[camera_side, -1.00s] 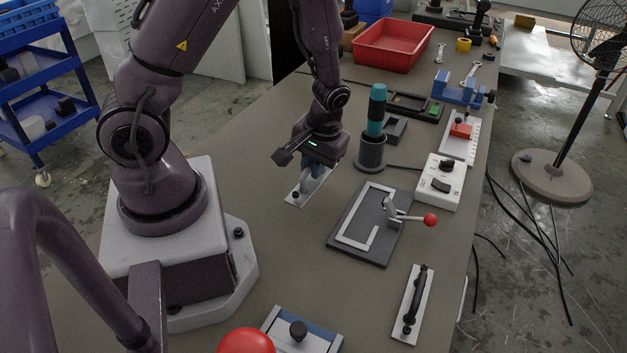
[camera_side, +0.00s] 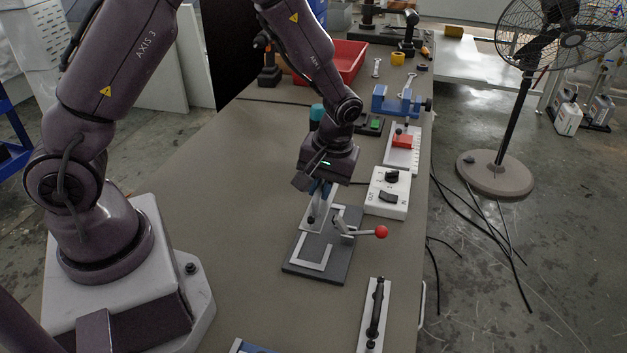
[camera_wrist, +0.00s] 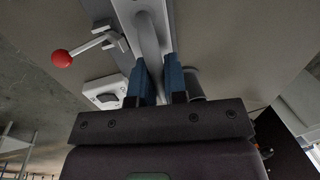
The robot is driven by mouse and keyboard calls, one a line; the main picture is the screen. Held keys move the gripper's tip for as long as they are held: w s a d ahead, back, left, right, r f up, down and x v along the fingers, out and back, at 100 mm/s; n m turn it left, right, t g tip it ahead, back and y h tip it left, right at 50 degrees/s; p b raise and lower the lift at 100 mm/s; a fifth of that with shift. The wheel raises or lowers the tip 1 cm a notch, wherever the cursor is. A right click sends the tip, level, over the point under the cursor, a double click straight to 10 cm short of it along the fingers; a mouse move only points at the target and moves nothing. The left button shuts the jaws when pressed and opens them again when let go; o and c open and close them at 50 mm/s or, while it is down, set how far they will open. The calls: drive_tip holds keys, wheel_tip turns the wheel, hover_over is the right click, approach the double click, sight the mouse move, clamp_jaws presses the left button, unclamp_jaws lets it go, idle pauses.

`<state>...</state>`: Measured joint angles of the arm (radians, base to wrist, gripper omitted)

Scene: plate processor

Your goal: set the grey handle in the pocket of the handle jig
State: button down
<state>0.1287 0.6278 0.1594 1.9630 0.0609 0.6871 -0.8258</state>
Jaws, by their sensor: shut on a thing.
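The grey handle (camera_wrist: 150,45) is a curved bar on a light flat plate (camera_side: 317,213) with a dark knob near one end. My gripper (camera_side: 321,190) is shut on the handle, its blue fingers on either side of the bar in the wrist view (camera_wrist: 160,80). The handle jig (camera_side: 337,270) is a dark base with a pale angled fence (camera_side: 318,264) and a lever clamp with a red ball (camera_side: 381,232). The plate is over the jig's far left part; I cannot tell whether it touches. The gripper hides part of the pocket.
A white control box (camera_side: 388,207) stands just behind the jig to the right. A black bar handle on a white plate (camera_side: 375,312) lies in front. A blue vise (camera_side: 400,101) and a red tray (camera_side: 345,62) are farther back. The table left of the jig is clear.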

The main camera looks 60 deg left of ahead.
sight(321, 211)
drive_tip(key=shift+f, duration=3.2)
drive_tip(key=shift+f, duration=0.65)
drive_tip(key=c, duration=1.2)
unclamp_jaws()
drive_tip(key=shift+o, duration=0.6)
